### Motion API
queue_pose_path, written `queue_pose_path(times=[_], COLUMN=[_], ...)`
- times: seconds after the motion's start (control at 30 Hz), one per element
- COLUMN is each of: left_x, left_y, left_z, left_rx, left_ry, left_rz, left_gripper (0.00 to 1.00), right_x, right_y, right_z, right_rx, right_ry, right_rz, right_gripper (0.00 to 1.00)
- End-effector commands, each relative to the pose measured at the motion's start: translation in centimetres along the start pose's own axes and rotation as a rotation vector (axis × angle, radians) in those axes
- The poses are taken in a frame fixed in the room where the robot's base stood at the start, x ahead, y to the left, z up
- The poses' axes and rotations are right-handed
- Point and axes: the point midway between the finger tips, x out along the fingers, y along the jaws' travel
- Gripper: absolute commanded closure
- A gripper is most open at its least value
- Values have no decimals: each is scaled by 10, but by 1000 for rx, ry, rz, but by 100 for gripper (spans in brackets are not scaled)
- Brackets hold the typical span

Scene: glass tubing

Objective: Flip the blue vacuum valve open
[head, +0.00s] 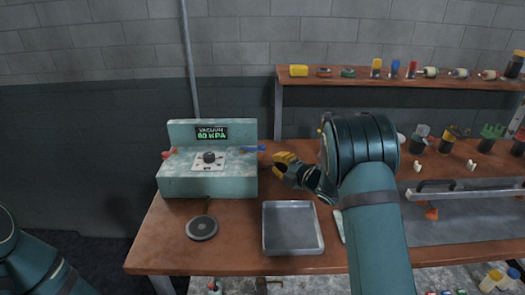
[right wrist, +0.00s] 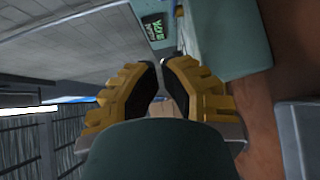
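The pale green vacuum box (head: 180,187) stands on the left of the wooden bench, its green display lit. The blue valve handle (head: 252,149) sticks out at the upper right of its front and lies roughly level, pointing right. My right gripper (head: 275,165) is just right of the box, close to the blue handle and apart from it. In the right wrist view its yellow fingers (right wrist: 161,68) come together at the tips, with nothing seen between them. The box (right wrist: 215,35) and its display show there, but I cannot make out the blue handle. My left gripper is out of view.
A red handle (head: 168,153) and a black knob (head: 209,157) are on the same box. A round dark plate (head: 201,228) and a grey metal tray (head: 293,250) lie in front. A shelf (head: 400,82) with several small items runs behind my right arm.

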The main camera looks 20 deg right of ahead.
Motion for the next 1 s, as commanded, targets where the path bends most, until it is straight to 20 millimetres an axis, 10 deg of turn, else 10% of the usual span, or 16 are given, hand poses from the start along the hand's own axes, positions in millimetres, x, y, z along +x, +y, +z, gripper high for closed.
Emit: queue_pose_path(times=[0.37, 1.0], left_x=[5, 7], left_y=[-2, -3], left_z=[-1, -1], left_rx=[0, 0], left_ry=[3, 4], left_rz=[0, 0], left_gripper=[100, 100], right_x=[76, 102], right_y=[-2, -1], right_z=[-1, 29], right_rx=[-2, 1], right_ry=[2, -1], right_rz=[-1, -2], right_gripper=[100, 100])
